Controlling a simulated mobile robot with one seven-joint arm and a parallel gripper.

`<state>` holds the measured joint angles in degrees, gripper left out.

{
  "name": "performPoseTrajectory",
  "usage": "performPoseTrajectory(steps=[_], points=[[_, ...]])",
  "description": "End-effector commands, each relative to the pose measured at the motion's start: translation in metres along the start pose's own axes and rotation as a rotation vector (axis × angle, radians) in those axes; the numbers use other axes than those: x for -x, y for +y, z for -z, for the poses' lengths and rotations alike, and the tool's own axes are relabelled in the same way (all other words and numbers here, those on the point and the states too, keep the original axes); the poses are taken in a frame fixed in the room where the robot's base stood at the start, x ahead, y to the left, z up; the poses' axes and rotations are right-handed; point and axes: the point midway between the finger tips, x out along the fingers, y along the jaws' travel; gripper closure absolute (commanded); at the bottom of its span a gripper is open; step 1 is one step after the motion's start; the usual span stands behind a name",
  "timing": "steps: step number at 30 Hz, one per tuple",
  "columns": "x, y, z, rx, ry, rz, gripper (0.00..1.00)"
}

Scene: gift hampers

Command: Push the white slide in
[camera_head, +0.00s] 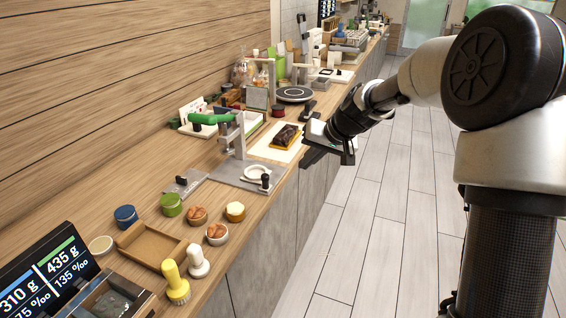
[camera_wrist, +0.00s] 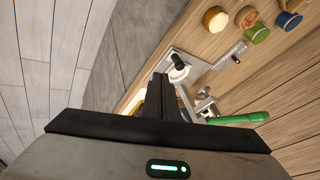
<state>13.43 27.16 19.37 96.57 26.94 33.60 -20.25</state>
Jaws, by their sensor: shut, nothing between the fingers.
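The white slide (camera_head: 255,173) is a round white piece with a black knob at its front. It sits on the grey base plate (camera_head: 238,178) of a press with a green handle (camera_head: 209,119), near the counter's front edge, sticking out in front of the press column. It also shows in the wrist view (camera_wrist: 177,72), just beyond my fingertips. My gripper (camera_head: 310,158) is shut and empty. It hangs by the counter's front edge, to the right of the slide in the head view and apart from it. Its fingers (camera_wrist: 159,80) cover part of the press in the wrist view.
A dark block on a white board (camera_head: 276,154) lies close to my gripper. Small jars, bowls, a tray (camera_head: 150,245) and two stampers (camera_head: 197,262) stand nearer on the counter. The aisle floor (camera_head: 370,240) on the right is clear.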

Motion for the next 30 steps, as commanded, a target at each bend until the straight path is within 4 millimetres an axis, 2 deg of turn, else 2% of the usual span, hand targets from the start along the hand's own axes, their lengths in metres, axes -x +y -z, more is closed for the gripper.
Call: performPoseTrajectory(steps=[1, 11, 21, 24, 30], points=[[-0.015, 0.004, 0.002, -0.012, 0.002, 0.016, 1.00], [-0.056, 0.006, 0.006, -0.028, 0.006, 0.034, 1.00], [-0.128, 0.004, 0.007, -0.027, 0.005, 0.033, 1.00], [-0.134, -0.012, 0.008, -0.022, 0.007, 0.033, 1.00], [-0.142, -0.029, 0.009, -0.025, 0.008, 0.032, 1.00]])
